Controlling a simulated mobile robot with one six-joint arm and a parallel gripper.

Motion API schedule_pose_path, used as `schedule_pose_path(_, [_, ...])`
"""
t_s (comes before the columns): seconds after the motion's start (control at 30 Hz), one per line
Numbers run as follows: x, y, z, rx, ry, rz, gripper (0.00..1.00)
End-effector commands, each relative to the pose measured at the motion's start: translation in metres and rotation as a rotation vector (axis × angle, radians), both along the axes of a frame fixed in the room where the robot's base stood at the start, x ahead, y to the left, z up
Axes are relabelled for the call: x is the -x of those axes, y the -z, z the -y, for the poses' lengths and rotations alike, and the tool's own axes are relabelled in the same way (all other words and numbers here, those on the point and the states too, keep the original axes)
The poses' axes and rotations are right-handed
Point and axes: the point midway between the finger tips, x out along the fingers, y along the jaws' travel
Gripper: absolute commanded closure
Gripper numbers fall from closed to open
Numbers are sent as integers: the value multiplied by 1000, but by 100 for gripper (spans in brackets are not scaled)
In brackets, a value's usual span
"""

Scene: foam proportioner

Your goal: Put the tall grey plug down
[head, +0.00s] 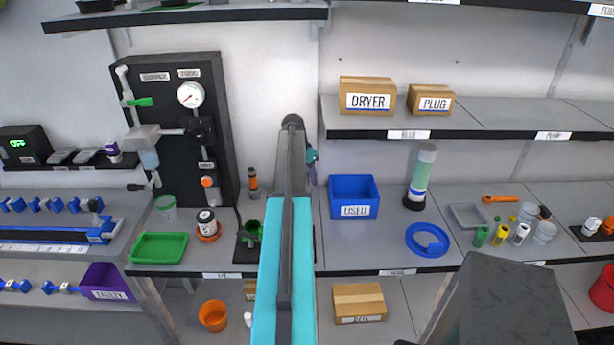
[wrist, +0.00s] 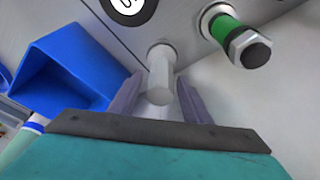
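The tall grey plug (wrist: 160,75) is a pale grey, faceted post with a wider round collar at its far end, in the middle of the wrist view. My gripper (wrist: 161,82) has its two purple-grey fingers on either side of the plug, with a narrow gap showing at each side. The collar appears to be at the light grey surface, but I cannot tell whether it touches. In the head view, my gripper (head: 312,172) is mostly hidden behind my arm, left of the blue USED bin. The plug cannot be made out in the head view.
The blue USED bin (head: 354,197) stands close by and fills the left of the wrist view (wrist: 75,65). A green-banded fitting with a hex nut (wrist: 238,40) stands right of the plug. A black gauge panel (head: 175,130) is left of my arm. Bare counter (head: 350,245) lies before the bin.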

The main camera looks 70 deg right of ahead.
Motion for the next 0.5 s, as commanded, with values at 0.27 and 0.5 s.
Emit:
schedule_pose_path(0.27, [0, -2, 0, 0, 0, 0, 56])
schedule_pose_path(0.5, [-1, -12, -2, 1, 0, 0, 56])
